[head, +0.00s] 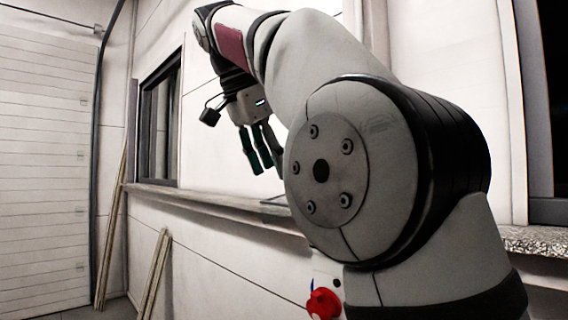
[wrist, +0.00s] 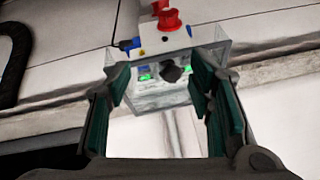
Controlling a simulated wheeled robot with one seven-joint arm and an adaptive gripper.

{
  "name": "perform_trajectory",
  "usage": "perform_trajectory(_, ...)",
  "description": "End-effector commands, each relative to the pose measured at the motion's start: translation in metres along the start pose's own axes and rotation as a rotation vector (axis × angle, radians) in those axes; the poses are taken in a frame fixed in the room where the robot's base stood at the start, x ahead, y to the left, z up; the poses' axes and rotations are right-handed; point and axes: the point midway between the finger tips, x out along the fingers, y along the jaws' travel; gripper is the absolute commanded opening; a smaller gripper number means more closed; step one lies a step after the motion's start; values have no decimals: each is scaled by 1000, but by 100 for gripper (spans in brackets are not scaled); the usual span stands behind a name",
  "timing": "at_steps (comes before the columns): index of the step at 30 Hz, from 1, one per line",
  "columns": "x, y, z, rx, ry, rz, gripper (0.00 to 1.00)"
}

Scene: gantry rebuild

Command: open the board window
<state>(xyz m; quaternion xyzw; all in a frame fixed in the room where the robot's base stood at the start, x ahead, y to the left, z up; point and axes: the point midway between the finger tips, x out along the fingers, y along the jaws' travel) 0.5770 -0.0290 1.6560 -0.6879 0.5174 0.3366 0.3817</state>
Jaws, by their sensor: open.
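A dark-framed window (head: 160,120) is set in the white wall at the left of the head view. It is seen at a steep angle, and I cannot tell whether it is open or shut. Part of another dark-framed window (head: 552,100) shows at the right edge. Neither is marked as the board window. My gripper (head: 264,165) hangs with fingers pointing down, right of the left window and above the ledge. It is open and empty, apart from the windows. In the wrist view its teal finger pads (wrist: 165,100) are spread with a gap between them.
A long ledge (head: 215,205) runs along the wall below the left window. A small white unit with a red knob (head: 323,303) shows low in the head view; a red knob (wrist: 167,20) also shows in the wrist view. Thin wooden strips (head: 154,275) lean against the wall.

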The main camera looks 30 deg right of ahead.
Motion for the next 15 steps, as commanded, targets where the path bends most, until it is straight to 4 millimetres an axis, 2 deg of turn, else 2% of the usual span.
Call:
perform_trajectory(1, -6, 3, 9, -5, -2, -3, 48)
perform_trajectory(6, -18, 10, 29, -4, -1, -1, 48)
perform_trajectory(15, -25, 14, 38, 0, 0, 1, 48)
